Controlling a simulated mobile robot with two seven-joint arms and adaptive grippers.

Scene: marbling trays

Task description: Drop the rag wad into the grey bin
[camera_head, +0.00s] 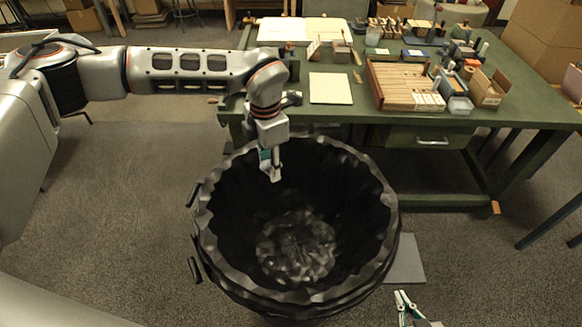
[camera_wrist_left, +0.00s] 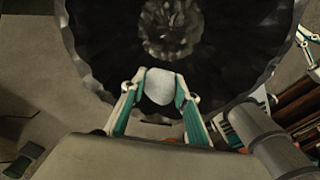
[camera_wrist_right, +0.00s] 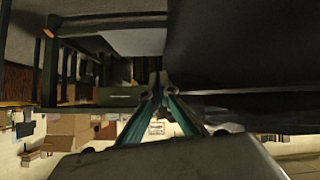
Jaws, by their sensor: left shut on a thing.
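The bin (camera_head: 345,190) is a large, dark, round, open-topped container on the floor in front of the green table, with a wavy rim. Its opening also fills the top of the left wrist view (camera_wrist_left: 110,50). My left gripper (camera_head: 270,172) points down over the far part of the opening. In the left wrist view, its fingers (camera_wrist_left: 160,92) are shut on a pale, rounded rag wad (camera_wrist_left: 160,86). In the head view the wad is hard to tell from the fingertips. My right gripper (camera_head: 402,300) is low, right of the bin's near side. Its fingertips meet with nothing visible between them (camera_wrist_right: 158,82).
The green table (camera_head: 385,110) stands behind the bin. It carries a wooden rack (camera_head: 385,85), a pale sheet (camera_head: 330,88), small boxes and several tools. A flat grey slab (camera_head: 407,262) lies on the floor right of the bin. The floor to the left is clear.

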